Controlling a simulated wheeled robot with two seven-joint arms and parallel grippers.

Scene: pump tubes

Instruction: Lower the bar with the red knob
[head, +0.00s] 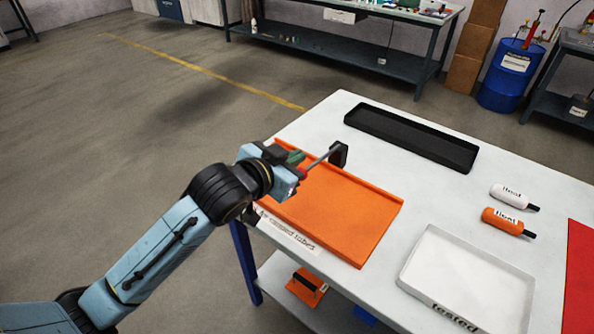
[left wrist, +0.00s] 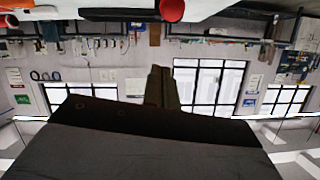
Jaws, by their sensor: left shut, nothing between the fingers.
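The grey bar (head: 320,160) slants up to a black block (head: 339,154) at the back left edge of the table, beside the orange tray. Its red knob (head: 303,173) shows as a small red patch at the bar's near end, largely hidden by my left gripper (head: 297,157). In the left wrist view the red knob (left wrist: 172,9) is at the top edge, cut off by the frame, apart from the fingertips. There my left gripper (left wrist: 163,76) has its fingers together with nothing between them. Whether it touches the bar cannot be told. My right gripper is in no view.
The orange tray (head: 350,215) lies under and right of the gripper. A black tray (head: 410,135) is behind it, and a white tray (head: 465,270) is at the front right. White (head: 508,195) and orange (head: 502,220) floats lie to the right.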

